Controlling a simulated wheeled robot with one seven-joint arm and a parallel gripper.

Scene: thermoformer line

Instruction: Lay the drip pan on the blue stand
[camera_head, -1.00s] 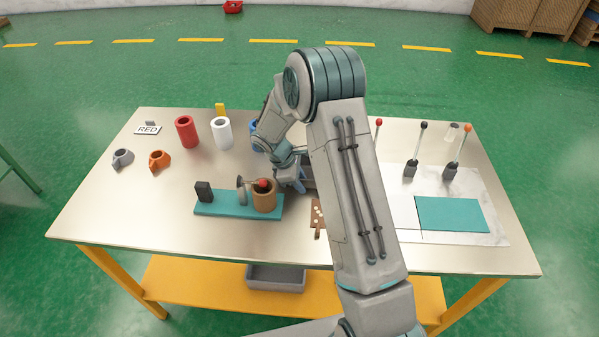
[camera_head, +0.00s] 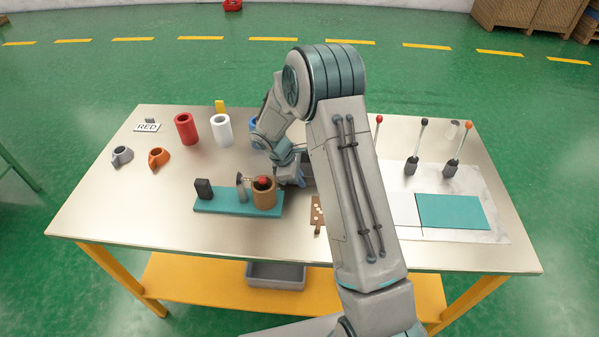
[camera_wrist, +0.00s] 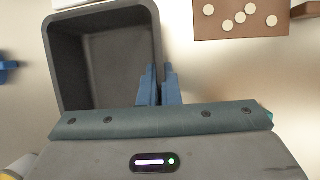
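The drip pan (camera_wrist: 105,60) is taken to be the dark grey open tray in the wrist view; it looks empty. In the head view its side shows only in part behind my arm. My gripper (camera_wrist: 159,72) has its two blue fingers close together, one on each side of the pan's right wall, with that wall between them. In the head view my gripper (camera_head: 300,181) is low over the table's middle, partly hidden. A blue piece (camera_wrist: 7,68) cut off at the wrist view's left edge may be the blue stand; I cannot tell.
A teal base (camera_head: 225,208) with a brown pot (camera_head: 264,198) stands left of my gripper. A brown board (camera_wrist: 238,20) with pale discs lies beside the pan. Red (camera_head: 185,130) and white (camera_head: 222,131) cylinders stand behind. Several levers stand right. The front left table is clear.

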